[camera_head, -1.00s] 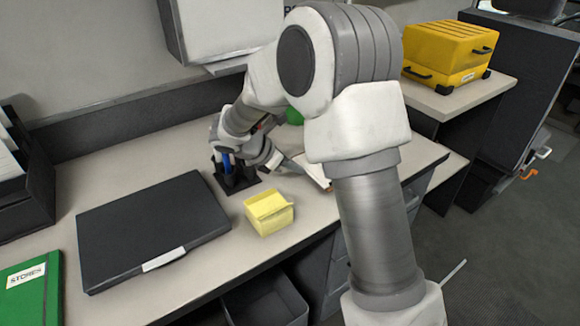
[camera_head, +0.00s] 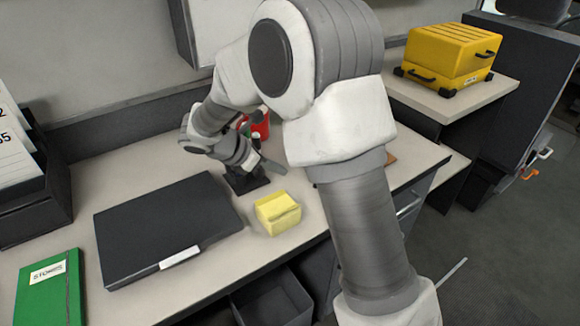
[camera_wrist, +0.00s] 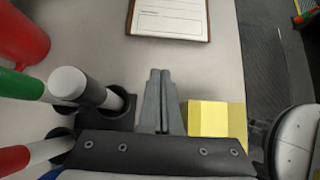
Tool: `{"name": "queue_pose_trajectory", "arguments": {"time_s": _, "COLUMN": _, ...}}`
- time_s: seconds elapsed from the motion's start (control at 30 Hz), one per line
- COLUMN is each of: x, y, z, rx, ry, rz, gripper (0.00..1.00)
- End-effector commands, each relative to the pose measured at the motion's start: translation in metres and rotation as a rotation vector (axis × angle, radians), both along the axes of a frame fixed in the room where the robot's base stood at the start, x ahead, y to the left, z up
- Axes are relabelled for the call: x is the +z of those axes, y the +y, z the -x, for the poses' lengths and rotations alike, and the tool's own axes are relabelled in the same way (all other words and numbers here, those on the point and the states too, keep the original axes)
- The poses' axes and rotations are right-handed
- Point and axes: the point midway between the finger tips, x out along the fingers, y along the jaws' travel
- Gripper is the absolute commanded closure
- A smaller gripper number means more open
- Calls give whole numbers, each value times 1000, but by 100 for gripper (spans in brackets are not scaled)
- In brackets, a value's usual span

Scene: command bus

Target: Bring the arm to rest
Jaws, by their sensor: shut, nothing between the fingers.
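My arm reaches from the right foreground over the desk in the head view. My gripper (camera_wrist: 160,75) is shut and empty, its two fingers together in the wrist view. In the head view my gripper (camera_head: 264,154) hangs above the desk, behind the yellow note block. The yellow note block (camera_head: 278,213) stands on the desk top (camera_head: 310,195). In the wrist view the note block (camera_wrist: 217,118) shows just right of the fingers, and a dark pen holder (camera_wrist: 122,110) with several pens is at their left. I cannot tell the height of the fingertips.
A clipboard (camera_wrist: 168,18) lies beyond the fingers, and a red cup (camera_wrist: 22,35) stands at the left. A black laptop (camera_head: 165,225), a green book (camera_head: 50,290) and a file rack (camera_head: 35,190) occupy the desk's left. A yellow case (camera_head: 450,55) sits on the right counter.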

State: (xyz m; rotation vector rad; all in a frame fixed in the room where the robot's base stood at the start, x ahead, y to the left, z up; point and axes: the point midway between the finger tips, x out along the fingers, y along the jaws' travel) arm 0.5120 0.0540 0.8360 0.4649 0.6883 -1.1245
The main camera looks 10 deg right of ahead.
Motion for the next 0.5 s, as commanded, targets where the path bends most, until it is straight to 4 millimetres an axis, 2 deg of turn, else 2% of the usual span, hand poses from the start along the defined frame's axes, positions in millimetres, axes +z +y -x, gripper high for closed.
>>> {"name": "queue_pose_trajectory", "arguments": {"time_s": 0.03, "x": 11, "y": 8, "z": 2, "rx": 4, "ry": -1, "rz": -1, "gripper": 100}}
{"name": "queue_pose_trajectory", "arguments": {"time_s": 0.2, "x": 25, "y": 22, "z": 8, "rx": 3, "ry": -1, "rz": -1, "gripper": 100}}
{"name": "queue_pose_trajectory", "arguments": {"time_s": 0.5, "x": 33, "y": 24, "z": 13, "rx": -16, "ry": -12, "rz": -11, "gripper": 100}}
